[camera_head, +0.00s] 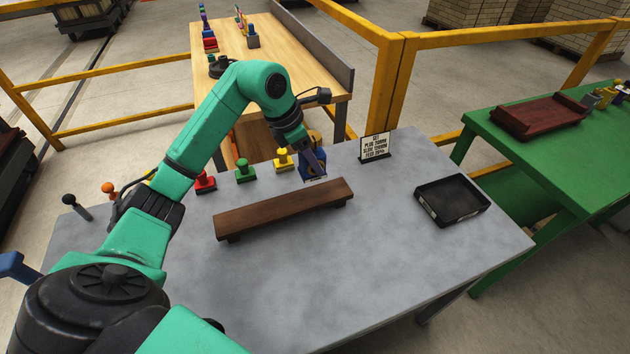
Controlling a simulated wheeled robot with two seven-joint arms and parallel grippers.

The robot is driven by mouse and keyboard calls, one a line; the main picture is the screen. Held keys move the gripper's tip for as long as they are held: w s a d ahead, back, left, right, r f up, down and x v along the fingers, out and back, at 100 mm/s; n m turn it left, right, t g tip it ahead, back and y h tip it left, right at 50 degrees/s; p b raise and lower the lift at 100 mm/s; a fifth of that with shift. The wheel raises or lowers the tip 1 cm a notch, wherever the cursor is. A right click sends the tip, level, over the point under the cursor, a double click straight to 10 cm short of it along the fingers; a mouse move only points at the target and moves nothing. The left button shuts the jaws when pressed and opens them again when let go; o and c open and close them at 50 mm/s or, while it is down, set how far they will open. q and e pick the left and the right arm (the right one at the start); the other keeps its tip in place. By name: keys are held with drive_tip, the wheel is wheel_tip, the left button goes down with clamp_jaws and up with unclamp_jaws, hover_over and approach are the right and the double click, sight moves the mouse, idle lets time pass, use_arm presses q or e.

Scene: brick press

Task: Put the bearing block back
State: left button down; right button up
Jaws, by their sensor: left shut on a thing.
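My left gripper (313,160) reaches down at the back of the grey table and is shut on a blue block (309,172). The fingers hide part of the block, and I cannot tell whether it touches the table. It is just behind the right half of a long brown wooden rack (285,207). To its left a yellow block (283,159), a green block (244,171) and a red block (204,182) stand in a row, each with a knob on top. I cannot tell from its look which one is the bearing block. My right gripper is out of view.
A small sign (375,147) stands right of the gripper. A black tray (452,200) lies on the right of the grey table (370,270). Levers with black (69,200) and orange (108,188) knobs stand at left. The table's front is clear. Yellow rails (388,85) stand behind.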

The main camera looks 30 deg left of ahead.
use_arm(q)
wheel_tip(320, 180, down, 8)
drive_tip(key=shift+f+p, duration=0.1)
drive_tip(key=shift+p, duration=0.4)
drive_tip(key=shift+w+f, duration=0.15)
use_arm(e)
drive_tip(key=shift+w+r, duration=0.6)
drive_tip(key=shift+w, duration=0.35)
use_arm(q)
drive_tip(key=c, duration=0.6)
unclamp_jaws()
drive_tip(key=shift+f, duration=0.15)
drive_tip(key=o, duration=0.4)
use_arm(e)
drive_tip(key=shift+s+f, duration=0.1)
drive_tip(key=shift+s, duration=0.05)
